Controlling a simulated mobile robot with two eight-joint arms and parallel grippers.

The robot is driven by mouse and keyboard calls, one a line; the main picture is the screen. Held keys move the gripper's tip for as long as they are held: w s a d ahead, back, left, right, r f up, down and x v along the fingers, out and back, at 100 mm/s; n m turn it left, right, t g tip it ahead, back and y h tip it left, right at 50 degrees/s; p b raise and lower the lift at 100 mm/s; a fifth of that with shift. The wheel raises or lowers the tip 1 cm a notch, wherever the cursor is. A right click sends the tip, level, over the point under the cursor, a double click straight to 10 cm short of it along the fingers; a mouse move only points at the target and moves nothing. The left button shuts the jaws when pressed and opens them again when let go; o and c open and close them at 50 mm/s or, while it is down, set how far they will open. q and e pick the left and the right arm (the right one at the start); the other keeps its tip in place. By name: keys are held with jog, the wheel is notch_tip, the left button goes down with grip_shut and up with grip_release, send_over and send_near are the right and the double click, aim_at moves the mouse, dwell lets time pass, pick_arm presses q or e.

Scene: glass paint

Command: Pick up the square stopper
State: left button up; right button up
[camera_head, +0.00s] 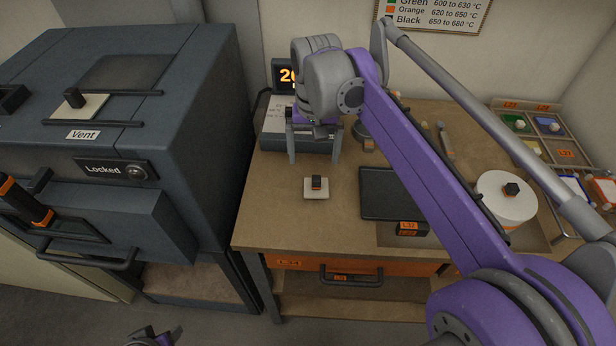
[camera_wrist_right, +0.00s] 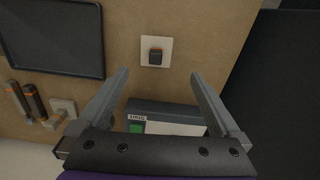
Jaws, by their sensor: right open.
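The square stopper (camera_head: 316,194), a flat white square plate with a dark, orange-banded knob, lies on the wooden worktable (camera_head: 290,220). It also shows in the right wrist view (camera_wrist_right: 147,44), beyond my fingertips. My right gripper (camera_head: 314,160) is open and empty above the table, on the far side of the stopper in the head view. Its two fingers (camera_wrist_right: 160,75) are spread apart and do not touch the stopper.
A dark tray (camera_head: 378,194) lies right of the stopper. A scale-like device with a lit display (camera_head: 284,75) stands behind my gripper. A grey kiln (camera_head: 190,90), marked Locked, stands left. A round white block (camera_head: 505,205) is at right. Bare wood surrounds the stopper.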

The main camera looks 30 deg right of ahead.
aim_at(317, 178)
notch_tip(317, 178, down, 4)
jog(key=shift+s+d+f, duration=0.1)
jog(key=shift+f, duration=0.75)
jog(key=f, duration=0.4)
jog(key=shift+d+f+b, duration=0.25)
jog(key=shift+f+b, duration=0.05)
jog(key=shift+b, duration=0.1)
pick_arm(q)
jog(key=shift+s+d+f, duration=0.1)
jog(key=shift+s+f, duration=0.15)
jog(key=shift+f, duration=0.2)
pick_arm(e)
jog(key=c, duration=1.3)
notch_tip(317, 178, up, 11)
jog(key=shift+f+p, duration=0.15)
jog(key=shift+p, duration=0.55)
jog(key=shift+c, duration=0.2)
pick_arm(q)
jog(key=r+p, duration=0.1)
jog(key=r, duration=0.1)
jog(key=w+r, duration=0.1)
jog(key=shift+r+p, duration=0.4)
pick_arm(e)
notch_tip(317, 178, up, 2)
jog(key=shift+r, duration=0.2)
